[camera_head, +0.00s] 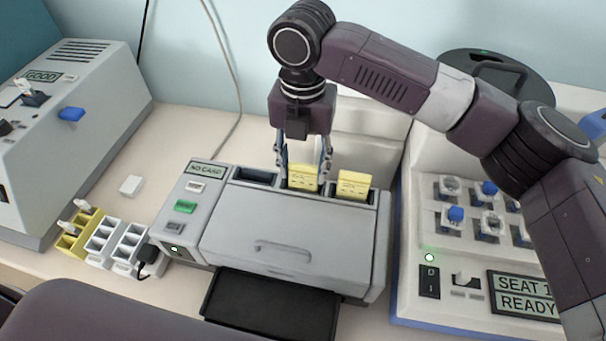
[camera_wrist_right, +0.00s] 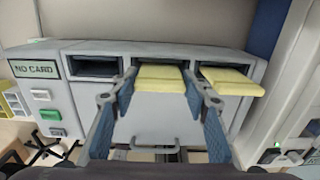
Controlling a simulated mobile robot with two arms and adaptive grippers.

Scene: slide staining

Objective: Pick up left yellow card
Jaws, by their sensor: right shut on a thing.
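Two yellow cards stand in slots at the top of the grey card machine (camera_head: 300,235). The left yellow card (camera_head: 303,178) is in the middle slot, and the right yellow card (camera_head: 353,185) is in the right slot. My right gripper (camera_head: 305,172) points down from above, with its fingers on either side of the left yellow card, shut on it. In the right wrist view the left card (camera_wrist_right: 160,76) lies between the fingertips, and the right card (camera_wrist_right: 232,82) is just beside the right finger. The card's lower part is hidden in the slot. My left gripper is not in view.
The left slot (camera_head: 256,176) is empty, and the machine's display (camera_head: 207,169) reads NO CARD. A device with blue knobs (camera_head: 489,187) stands at right, its display (camera_head: 524,296) reading SEAT 1 READY. A grey machine (camera_head: 75,110) and small racks (camera_head: 103,238) are at left.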

